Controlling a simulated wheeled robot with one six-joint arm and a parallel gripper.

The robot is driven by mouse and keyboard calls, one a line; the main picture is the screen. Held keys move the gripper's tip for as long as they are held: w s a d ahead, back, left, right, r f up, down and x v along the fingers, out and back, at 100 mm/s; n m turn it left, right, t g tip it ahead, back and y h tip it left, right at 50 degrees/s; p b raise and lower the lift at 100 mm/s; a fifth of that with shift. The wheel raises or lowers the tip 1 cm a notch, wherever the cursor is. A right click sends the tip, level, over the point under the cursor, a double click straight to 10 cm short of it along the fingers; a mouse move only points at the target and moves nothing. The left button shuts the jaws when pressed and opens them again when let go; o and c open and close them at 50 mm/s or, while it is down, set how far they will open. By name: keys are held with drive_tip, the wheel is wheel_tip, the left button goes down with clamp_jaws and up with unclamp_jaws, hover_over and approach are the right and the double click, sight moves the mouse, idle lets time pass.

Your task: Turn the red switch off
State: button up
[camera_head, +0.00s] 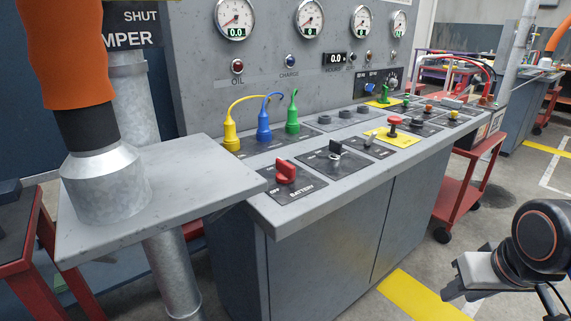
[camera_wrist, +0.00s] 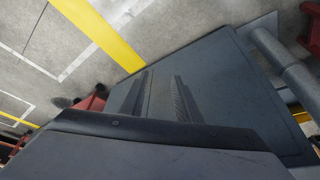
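The red switch (camera_head: 286,173) is a rotary knob on a dark plate labelled BATTERY, with an OFF mark, near the front edge of the grey console top. I cannot tell for sure which mark it points to. The red switch is not visible in the wrist view. My gripper (camera_head: 458,278) is at the lower right of the head view, in front of the console and well to the right of the switch. In the wrist view its two dark fingers (camera_wrist: 161,92) stand apart with nothing between them, so it is open and empty.
A black rotary switch (camera_head: 336,149) sits right of the red one, and a red mushroom button (camera_head: 393,126) on a yellow plate is further right. Yellow, blue and green plugs (camera_head: 264,128) stand behind. A thick pipe (camera_head: 104,185) passes at left. A red cart (camera_head: 466,185) stands right.

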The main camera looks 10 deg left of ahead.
drive_tip(key=w+a+r+n+g, duration=0.1)
drive_tip(key=w+a+r, duration=0.25)
drive_tip(key=r, duration=0.25)
drive_tip(key=w+a+r+n, duration=0.1)
drive_tip(key=w+a+r, duration=0.1)
drive_tip(key=w+r, duration=0.3)
wheel_tip(320, 180, up, 23)
drive_tip(key=n+g, duration=0.4)
drive_tip(key=n, duration=0.3)
hover_over(285, 162)
wheel_tip(285, 162, down, 17)
drive_tip(key=shift+r, duration=0.1)
clamp_jaws()
